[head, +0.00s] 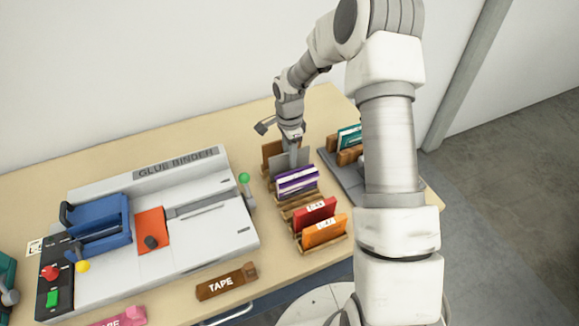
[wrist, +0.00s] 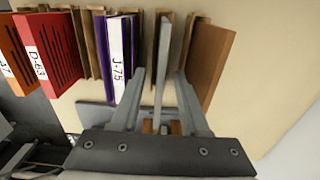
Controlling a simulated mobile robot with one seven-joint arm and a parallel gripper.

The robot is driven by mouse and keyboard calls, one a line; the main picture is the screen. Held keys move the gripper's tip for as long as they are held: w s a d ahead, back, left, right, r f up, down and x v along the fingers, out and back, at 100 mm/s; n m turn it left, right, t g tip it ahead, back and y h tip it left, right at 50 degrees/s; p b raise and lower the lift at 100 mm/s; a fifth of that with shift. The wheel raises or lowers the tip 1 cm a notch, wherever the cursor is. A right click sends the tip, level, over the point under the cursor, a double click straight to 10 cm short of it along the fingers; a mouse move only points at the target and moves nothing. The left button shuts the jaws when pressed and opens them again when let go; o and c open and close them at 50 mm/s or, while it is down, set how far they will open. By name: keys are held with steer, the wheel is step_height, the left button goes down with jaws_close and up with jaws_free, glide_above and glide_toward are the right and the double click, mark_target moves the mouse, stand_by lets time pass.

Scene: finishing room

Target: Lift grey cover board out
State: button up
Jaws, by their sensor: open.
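The grey cover board (wrist: 161,70) stands upright in the wooden rack, between the purple board labelled J-75 and a brown board. It also shows in the head view (head: 276,161), partly hidden by my gripper. My gripper (wrist: 160,88) is open, with one finger on each side of the grey board. A gap shows between the board and the fingers. In the head view my gripper (head: 292,160) is low over the far end of the rack.
The purple board (wrist: 120,45) is close to the left finger, and the brown board (wrist: 215,68) is close to the right finger. Red (head: 315,214) and orange (head: 324,231) boards stand nearer in the rack. The glue binder (head: 205,235) is left; a grey stand (head: 343,182) is right.

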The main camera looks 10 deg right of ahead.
jaws_close()
stand_by(1.4)
